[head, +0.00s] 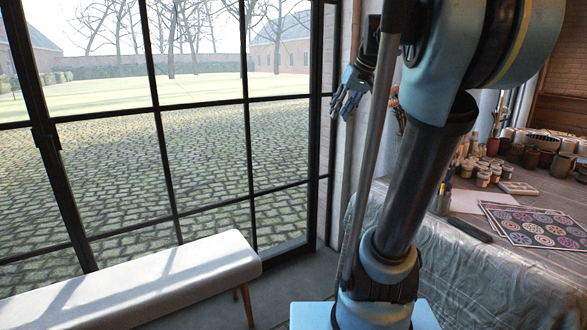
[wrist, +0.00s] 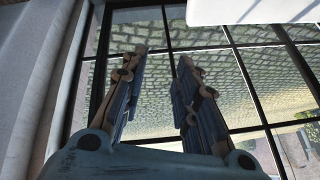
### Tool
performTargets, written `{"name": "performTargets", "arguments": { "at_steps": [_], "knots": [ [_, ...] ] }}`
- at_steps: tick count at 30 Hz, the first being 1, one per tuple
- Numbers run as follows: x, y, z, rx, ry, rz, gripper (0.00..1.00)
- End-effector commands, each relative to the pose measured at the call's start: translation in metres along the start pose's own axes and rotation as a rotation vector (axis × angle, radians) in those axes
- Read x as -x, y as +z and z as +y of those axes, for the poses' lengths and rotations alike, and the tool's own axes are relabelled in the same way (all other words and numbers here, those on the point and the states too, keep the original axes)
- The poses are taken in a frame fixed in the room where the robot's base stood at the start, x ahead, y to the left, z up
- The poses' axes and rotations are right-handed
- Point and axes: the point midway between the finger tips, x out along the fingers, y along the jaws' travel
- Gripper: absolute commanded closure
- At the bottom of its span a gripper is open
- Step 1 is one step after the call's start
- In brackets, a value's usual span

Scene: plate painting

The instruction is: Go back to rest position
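My gripper (head: 347,101) hangs at the upper middle of the head view, partly behind my arm, in front of the wall beside the window. In the wrist view my gripper (wrist: 163,62) has its two fingers apart with nothing between them. Window panes and paving outside show past the fingers. My arm rises at the right of the head view and hides part of the room behind it.
A pale cushioned bench (head: 135,285) stands along the black-framed window (head: 160,130). At right, a table (head: 465,270) covered in clear plastic bears paint jars (head: 483,175), patterned sheets (head: 540,228) and brushes. Some floor (head: 305,265) is free between bench and table.

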Motion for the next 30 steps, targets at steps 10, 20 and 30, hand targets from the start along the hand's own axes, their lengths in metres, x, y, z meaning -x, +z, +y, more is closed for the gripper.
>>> {"name": "performTargets", "arguments": {
  "at_steps": [10,20,30],
  "knots": [
    [-0.080,0.173,-0.007,-0.100,0.114,-0.137,0.72],
    [-0.153,0.327,0.004,-0.194,0.248,-0.229,0.72],
    [-0.179,0.381,0.013,-0.232,0.305,-0.255,0.72]
  ]
}}
